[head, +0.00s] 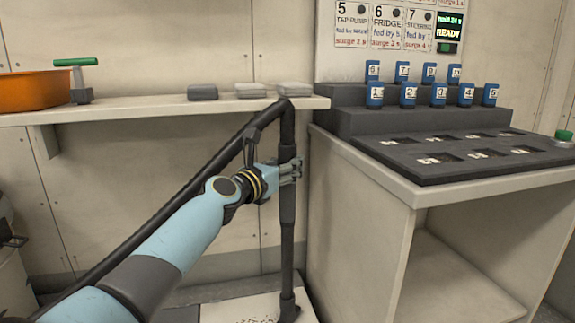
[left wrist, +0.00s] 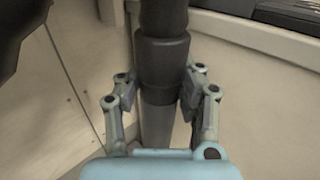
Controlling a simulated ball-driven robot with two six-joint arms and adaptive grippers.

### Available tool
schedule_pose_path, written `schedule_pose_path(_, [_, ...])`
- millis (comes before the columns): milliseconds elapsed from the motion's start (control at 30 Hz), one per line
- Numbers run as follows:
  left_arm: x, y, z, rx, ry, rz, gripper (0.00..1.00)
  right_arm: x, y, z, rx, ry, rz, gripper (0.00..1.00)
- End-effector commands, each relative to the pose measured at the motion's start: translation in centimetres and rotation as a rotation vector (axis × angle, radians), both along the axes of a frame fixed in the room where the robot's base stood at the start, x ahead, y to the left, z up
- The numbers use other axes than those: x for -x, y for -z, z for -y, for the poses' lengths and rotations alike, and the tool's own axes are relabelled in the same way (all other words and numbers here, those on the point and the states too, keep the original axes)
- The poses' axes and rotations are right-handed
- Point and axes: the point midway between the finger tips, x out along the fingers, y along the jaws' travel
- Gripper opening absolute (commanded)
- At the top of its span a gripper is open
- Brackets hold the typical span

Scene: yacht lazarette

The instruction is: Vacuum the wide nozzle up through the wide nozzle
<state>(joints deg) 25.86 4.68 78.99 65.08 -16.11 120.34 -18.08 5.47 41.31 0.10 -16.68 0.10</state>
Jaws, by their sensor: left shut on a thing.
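My left gripper (head: 290,170) is shut on an upright dark vacuum wand (head: 288,206) in the head view. In the left wrist view the fingers (left wrist: 160,100) sit on both sides of the wand (left wrist: 162,54), just around its collar. A black hose (head: 170,211) bends over from the wand's top and runs down to the lower left. At the wand's foot a dark nozzle (head: 288,308) stands on a pale board (head: 232,312) with small dark specks on it. The nozzle is small in view, so its width is hard to judge. My right gripper is not in view.
A shelf (head: 150,107) behind the wand holds an orange container (head: 35,90), a green-handled tool (head: 80,80) and several grey blocks (head: 202,92). A cabinet (head: 357,215) with numbered blue plugs (head: 408,94) stands close to the wand's right. A display above reads READY.

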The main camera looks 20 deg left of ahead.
Motion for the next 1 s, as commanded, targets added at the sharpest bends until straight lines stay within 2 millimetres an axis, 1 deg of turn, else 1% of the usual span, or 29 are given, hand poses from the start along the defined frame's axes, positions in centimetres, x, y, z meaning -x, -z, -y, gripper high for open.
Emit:
schedule_pose_path(600, [0.0, 1.3, 0.0, 0.002, -0.001, 0.003, 0.01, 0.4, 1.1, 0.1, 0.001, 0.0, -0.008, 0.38])
schedule_pose_path(1000, [0.0, 1.3, 0.0, 0.001, 0.0, 0.003, 0.01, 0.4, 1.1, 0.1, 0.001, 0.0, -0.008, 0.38])
